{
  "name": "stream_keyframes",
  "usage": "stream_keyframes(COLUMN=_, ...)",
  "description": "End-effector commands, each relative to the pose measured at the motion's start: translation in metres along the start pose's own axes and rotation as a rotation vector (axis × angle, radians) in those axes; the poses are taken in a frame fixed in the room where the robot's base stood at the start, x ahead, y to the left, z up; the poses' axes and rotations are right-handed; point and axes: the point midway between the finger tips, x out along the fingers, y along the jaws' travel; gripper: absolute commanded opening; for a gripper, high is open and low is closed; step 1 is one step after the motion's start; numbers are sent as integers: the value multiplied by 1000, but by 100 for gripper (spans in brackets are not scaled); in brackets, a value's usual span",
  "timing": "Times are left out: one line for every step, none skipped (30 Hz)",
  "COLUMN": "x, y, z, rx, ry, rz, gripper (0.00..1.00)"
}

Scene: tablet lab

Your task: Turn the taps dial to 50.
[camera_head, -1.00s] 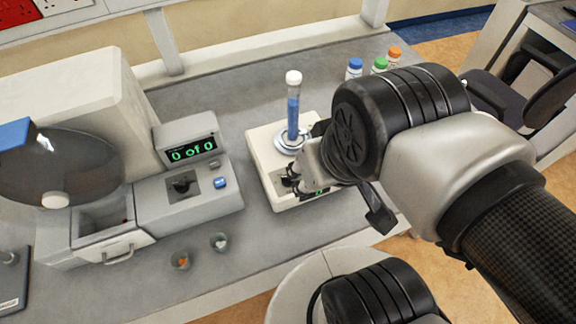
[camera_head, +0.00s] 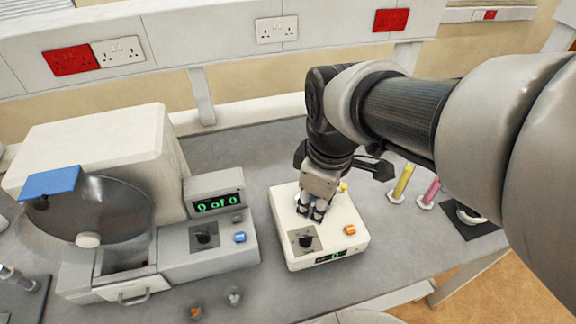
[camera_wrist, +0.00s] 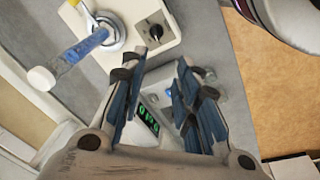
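The taps dial is a black knob (camera_head: 306,241) on a grey plate at the front left of a cream tapping machine (camera_head: 285,220). The machine's small green display (camera_head: 332,257) appears to read 0. My gripper (camera_head: 318,214) points down over the machine, just behind the dial in the head view. The wrist view shows its fingers (camera_wrist: 160,80) apart with nothing between them, and the dial (camera_wrist: 154,31) beyond the fingertips, clear of them. A measuring cylinder with blue contents (camera_wrist: 85,44) stands on the machine; my arm hides it in the head view.
An orange button (camera_head: 350,230) sits right of the dial. Yellow (camera_head: 402,182) and pink (camera_head: 430,192) cylinders stand to the right.

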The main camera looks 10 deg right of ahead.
Motion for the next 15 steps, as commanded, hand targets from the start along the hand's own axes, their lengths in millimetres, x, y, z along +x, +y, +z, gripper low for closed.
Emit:
stream_keyframes(x=4, y=8, z=-8, rx=-104, ry=-26, rz=-34, gripper=29)
stream_keyframes(x=8, y=12, z=-11, rx=-165, ry=-36, rz=-49, gripper=29)
stream_keyframes(x=13, y=17, z=-15, rx=-238, ry=-46, rz=-68, gripper=29)
stream_keyframes(x=16, y=20, z=-18, rx=-287, ry=-51, rz=-80, gripper=29)
stream_keyframes(x=20, y=22, z=-20, rx=-329, ry=-56, rz=-92, gripper=29)
stream_keyframes(x=23, y=25, z=-23, rx=-378, ry=-60, rz=-105, gripper=29)
stream_keyframes(x=26, y=27, z=-24, rx=-408, ry=-63, rz=-113, gripper=29)
stream_keyframes(x=28, y=28, z=-26, rx=-433, ry=-65, rz=-120, gripper=29)
stream_keyframes(x=30, y=29, z=-26, rx=-457, ry=-66, rz=-127, gripper=29)
stream_keyframes(x=32, y=29, z=-27, rx=-469, ry=-67, rz=-130, gripper=29)
stream_keyframes(x=34, y=30, z=-27, rx=-479, ry=-67, rz=-131, gripper=29)
stream_keyframes(x=37, y=30, z=-27, rx=-485, ry=-67, rz=-133, gripper=29)
stream_keyframes(x=40, y=29, z=-27, rx=-487, ry=-67, rz=-134, gripper=29)
stream_keyframes(x=44, y=29, z=-26, rx=-487, ry=-68, rz=-135, gripper=29)
stream_keyframes(x=49, y=28, z=-26, rx=-486, ry=-68, rz=-136, gripper=29)
